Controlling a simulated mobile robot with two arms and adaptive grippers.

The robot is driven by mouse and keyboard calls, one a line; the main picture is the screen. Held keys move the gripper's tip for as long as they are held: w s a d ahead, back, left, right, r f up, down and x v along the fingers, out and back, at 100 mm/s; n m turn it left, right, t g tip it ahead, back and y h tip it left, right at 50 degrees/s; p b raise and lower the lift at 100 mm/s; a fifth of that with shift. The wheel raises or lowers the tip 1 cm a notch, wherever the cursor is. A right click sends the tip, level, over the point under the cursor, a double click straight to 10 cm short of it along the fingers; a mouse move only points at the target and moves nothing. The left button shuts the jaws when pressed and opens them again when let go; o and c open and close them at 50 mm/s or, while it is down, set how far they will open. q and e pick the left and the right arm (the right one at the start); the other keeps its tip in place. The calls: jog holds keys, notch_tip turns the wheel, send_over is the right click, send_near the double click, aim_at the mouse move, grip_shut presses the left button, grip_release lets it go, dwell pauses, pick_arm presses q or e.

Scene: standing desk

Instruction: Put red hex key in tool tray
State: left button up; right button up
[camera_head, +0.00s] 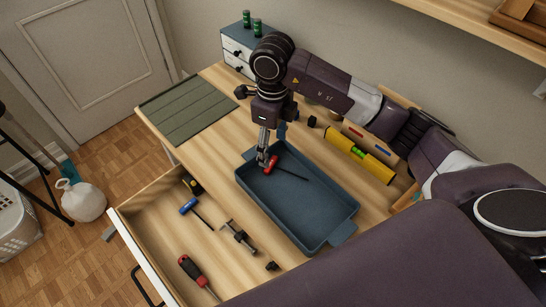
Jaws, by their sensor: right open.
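The red hex key (271,166) shows in the head view at the far end of the blue tool tray (305,212). Its red handle is beside my right gripper's fingertips, and its dark shaft points right across the tray floor. My right gripper (263,159) points down over the tray's far left corner and is open. From this angle I cannot tell whether a finger touches the handle. My left gripper is not in view.
An open drawer (150,226) at the left holds a blue-handled hex key (189,206), a clamp (238,236) and a red-black screwdriver (190,268). A yellow level (360,156) lies behind the tray. A green mat (188,108) lies on the desk's left end.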

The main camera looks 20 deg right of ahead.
notch_tip(320, 180, up, 6)
jog(key=shift+f, duration=0.2)
